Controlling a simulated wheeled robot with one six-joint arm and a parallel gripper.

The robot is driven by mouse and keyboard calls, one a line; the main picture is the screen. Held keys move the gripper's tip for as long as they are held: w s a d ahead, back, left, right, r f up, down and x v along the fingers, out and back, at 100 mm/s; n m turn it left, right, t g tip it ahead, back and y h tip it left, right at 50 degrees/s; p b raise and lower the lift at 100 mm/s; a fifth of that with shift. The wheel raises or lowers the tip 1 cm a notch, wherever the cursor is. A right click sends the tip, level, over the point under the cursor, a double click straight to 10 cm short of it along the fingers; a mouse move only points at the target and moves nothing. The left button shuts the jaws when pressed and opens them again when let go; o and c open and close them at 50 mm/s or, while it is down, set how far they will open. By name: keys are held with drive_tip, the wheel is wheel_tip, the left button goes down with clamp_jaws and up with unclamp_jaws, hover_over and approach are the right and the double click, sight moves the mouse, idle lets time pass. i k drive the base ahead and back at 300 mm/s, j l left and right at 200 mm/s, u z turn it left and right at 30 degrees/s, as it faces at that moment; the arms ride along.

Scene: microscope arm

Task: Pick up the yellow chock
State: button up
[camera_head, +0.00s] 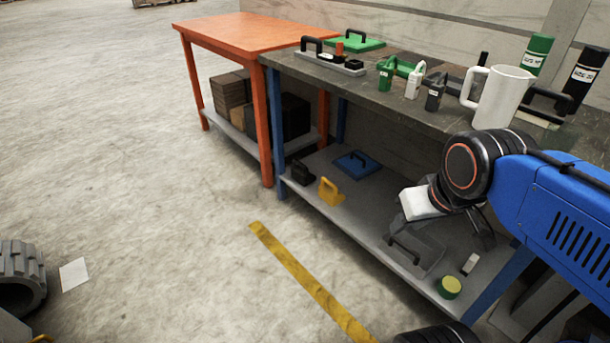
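The yellow chock (331,192) sits on the grey lower shelf of the workbench, near its front edge and toward its left end. It has a handle-like loop on top and looks upright. My gripper (420,203) is at the end of my blue arm, well to the right of the chock and apart from it.
A black chock-like item (302,172) and a blue handled plate (356,164) lie close to the chock. A grey handled tray (432,250) and a yellow-green round item (449,287) are farther right. Blue bench legs (277,135) frame the shelf.

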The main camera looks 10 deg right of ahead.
sight(329, 192)
drive_tip(key=i+j+z, duration=0.1)
drive_tip(key=z, duration=0.4)
drive_tip(key=i+j+z, duration=0.15)
drive_tip(key=j+z, duration=0.25)
drive_tip(key=j, duration=0.3)
drive_tip(key=j+z, duration=0.35)
drive_tip(key=j, duration=0.85)
drive_tip(key=i+j, duration=0.1)
drive_tip(key=j, duration=0.45)
drive_tip(key=i+l, duration=0.4)
drive_tip(key=l, duration=0.15)
drive_tip(key=k+z, duration=0.05)
